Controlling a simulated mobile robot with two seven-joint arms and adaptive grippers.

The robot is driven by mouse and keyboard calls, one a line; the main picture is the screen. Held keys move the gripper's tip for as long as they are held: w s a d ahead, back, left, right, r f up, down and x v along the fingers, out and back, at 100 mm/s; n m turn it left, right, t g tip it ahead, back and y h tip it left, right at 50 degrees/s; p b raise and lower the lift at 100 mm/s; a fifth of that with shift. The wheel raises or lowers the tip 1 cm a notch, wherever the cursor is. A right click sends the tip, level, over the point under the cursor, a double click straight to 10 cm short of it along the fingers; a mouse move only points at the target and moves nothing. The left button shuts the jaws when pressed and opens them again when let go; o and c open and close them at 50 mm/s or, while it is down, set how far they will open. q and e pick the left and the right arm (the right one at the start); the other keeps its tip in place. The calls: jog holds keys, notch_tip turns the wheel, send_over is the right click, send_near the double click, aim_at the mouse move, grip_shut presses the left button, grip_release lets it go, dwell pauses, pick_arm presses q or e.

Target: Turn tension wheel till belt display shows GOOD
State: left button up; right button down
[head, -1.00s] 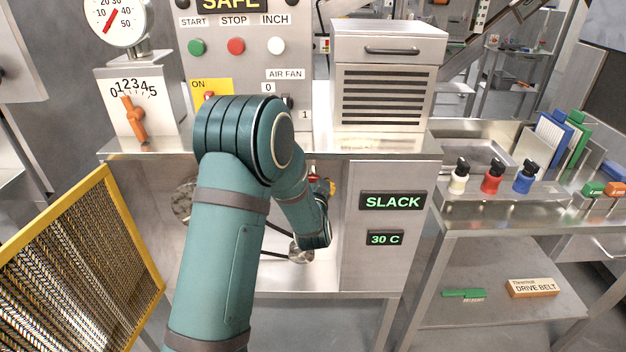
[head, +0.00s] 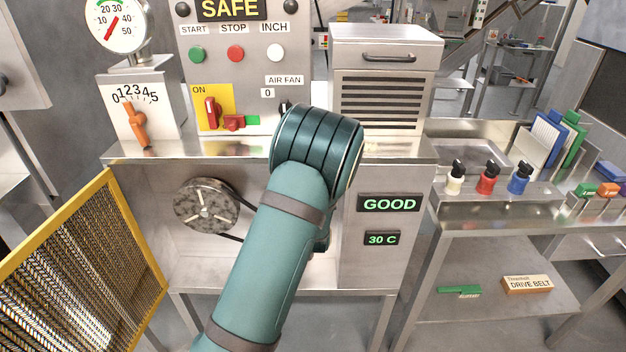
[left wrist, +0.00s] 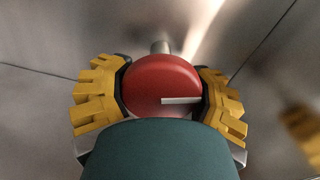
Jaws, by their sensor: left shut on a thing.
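The belt display (head: 389,204) on the front of the machine cabinet reads GOOD in green letters. In the left wrist view, the red tension wheel (left wrist: 163,86) with a white mark sits between the yellow fingers of my left gripper (left wrist: 164,98). The gripper is shut on the wheel from both sides, and the white mark points to the right. In the head view my left arm hides the wheel and the gripper. My right gripper is in neither view.
A temperature display (head: 383,239) below reads 30 C. A large pulley (head: 207,206) with a belt is left of my arm. A yellow mesh guard (head: 84,262) stands at the left. A control panel (head: 241,50) reads SAFE. A side table (head: 500,215) holds bottles.

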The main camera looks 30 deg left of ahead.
pick_arm(q)
jog(key=shift+s+d+f+m+p, duration=0.1)
jog(key=shift+f+m+p, duration=0.2)
jog(key=shift+m, duration=0.6)
jog(key=o, duration=1.2)
jog(key=shift+c, duration=0.2)
jog(key=shift+o, duration=0.4)
jog(key=shift+r, duration=0.15)
jog(key=v, duration=1.2)
